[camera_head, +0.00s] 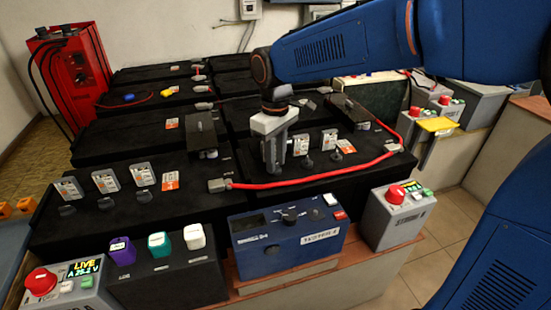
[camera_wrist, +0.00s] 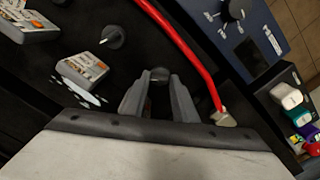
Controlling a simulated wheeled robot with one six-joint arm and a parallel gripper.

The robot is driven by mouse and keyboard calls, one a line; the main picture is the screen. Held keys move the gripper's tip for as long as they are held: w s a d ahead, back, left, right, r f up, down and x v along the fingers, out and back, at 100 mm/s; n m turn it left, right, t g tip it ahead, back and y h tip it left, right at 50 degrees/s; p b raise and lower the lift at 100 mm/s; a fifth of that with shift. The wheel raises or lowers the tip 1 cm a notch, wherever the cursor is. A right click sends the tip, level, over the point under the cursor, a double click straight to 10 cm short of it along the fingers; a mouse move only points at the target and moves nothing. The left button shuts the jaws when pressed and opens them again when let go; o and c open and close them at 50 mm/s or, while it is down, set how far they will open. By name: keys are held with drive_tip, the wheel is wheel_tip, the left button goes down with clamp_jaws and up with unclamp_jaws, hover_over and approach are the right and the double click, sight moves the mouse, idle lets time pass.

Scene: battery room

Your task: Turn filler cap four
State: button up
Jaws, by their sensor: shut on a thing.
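My gripper (camera_head: 275,161) points straight down over the near right black battery, at the left end of its row of caps. In the wrist view its two grey fingers (camera_wrist: 161,86) are shut on a dark round filler cap (camera_wrist: 160,74), which shows between the fingertips. In the head view the fingers mostly hide this cap. A second dark cap (camera_wrist: 112,37) stands apart from the fingers, with a printed grey tag (camera_wrist: 82,68) by it. The near left battery has three caps in a row, among them one at its right end (camera_head: 144,190), each with an upright tag.
A red cable (camera_head: 310,179) curves close by the gripped cap, from a grey terminal clamp (camera_head: 218,185). In front stand a blue tester box (camera_head: 285,240) and a grey box with a red button (camera_head: 397,215). A red cabinet (camera_head: 70,75) stands at the back left.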

drive_tip(key=m, duration=0.6)
drive_tip(key=shift+m, duration=0.3)
drive_tip(key=shift+r, duration=0.1)
idle(0.4)
drive_tip(key=o, duration=0.8)
drive_tip(key=shift+c, duration=0.2)
wheel_tip(320, 180, up, 17)
drive_tip(key=shift+r, duration=0.15)
drive_tip(key=s+d+f+m+t, duration=0.1)
drive_tip(key=s+d+f, duration=0.5)
drive_tip(key=d, duration=0.3)
drive_tip(key=s+d+f+m+t, duration=0.1)
drive_tip(key=s+d+f+t, duration=0.1)
drive_tip(key=s+d+f, duration=0.4)
drive_tip(key=s+d+f+m+t, duration=0.1)
drive_tip(key=s+d+f, duration=0.5)
drive_tip(key=s+d, duration=0.3)
drive_tip(key=d, duration=0.3)
drive_tip(key=shift+d+f+t, duration=0.25)
drive_tip(key=shift+t, duration=0.15)
